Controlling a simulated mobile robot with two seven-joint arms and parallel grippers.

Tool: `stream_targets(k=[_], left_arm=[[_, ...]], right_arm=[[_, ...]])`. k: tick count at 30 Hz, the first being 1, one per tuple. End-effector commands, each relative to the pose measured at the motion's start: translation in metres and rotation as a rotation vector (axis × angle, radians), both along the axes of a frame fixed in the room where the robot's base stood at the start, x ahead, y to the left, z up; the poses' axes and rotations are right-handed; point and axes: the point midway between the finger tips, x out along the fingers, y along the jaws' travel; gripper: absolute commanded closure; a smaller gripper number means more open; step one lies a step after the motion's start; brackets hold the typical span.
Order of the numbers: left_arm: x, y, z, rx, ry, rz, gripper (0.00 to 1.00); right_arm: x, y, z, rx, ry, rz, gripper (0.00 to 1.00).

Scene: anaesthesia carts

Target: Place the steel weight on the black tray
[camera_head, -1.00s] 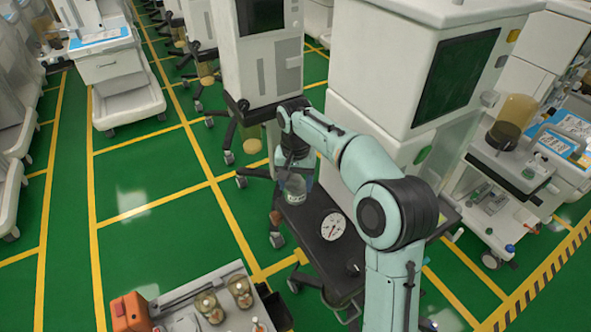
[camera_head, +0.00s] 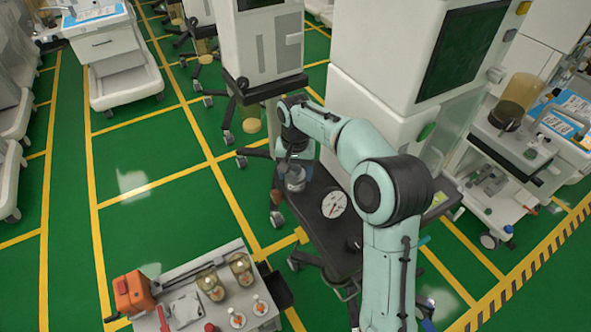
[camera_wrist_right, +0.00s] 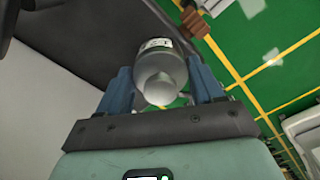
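The steel weight (camera_head: 294,181) is a shiny grey cylinder. My right gripper (camera_head: 297,172) has it between its fingers, at the far left end of the black tray (camera_head: 316,221). In the right wrist view the weight (camera_wrist_right: 160,72), with a pale printed label, sits between the blue fingers, which press close on both sides. My right gripper (camera_wrist_right: 162,92) appears shut on it. Dark tray surface (camera_wrist_right: 95,35) shows behind and left of the weight. I cannot tell whether the weight touches the tray. My left gripper is not in view.
A round white dial (camera_head: 334,204) lies on the tray, near the weight. A tall white machine (camera_head: 375,110) stands behind the tray. A small cart (camera_head: 187,272) with an orange box (camera_head: 133,293) and jars is at the lower left. Green floor lies between.

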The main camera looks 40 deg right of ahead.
Motion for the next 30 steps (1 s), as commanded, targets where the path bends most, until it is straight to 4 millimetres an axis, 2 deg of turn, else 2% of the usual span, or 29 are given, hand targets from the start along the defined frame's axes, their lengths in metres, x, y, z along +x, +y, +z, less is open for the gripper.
stream_targets(k=[2, 10, 14, 17, 24, 30], left_arm=[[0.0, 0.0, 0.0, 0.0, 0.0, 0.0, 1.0], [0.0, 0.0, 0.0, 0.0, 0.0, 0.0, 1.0], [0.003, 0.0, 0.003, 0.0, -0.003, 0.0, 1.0], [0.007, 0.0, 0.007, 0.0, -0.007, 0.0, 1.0], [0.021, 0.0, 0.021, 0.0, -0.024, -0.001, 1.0], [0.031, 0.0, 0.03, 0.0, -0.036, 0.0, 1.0]], right_arm=[[0.0, 0.0, 0.001, 0.0, 0.0, 0.0, 0.13], [0.0, 0.0, 0.001, 0.0, 0.0, 0.0, 0.13], [0.001, 0.0, 0.011, -0.001, -0.004, 0.0, 0.13], [0.002, 0.0, 0.028, 0.0, -0.006, 0.0, 0.13], [0.002, 0.0, 0.082, 0.0, -0.006, 0.0, 0.13], [0.002, 0.0, 0.114, 0.0, -0.005, 0.001, 0.13]])
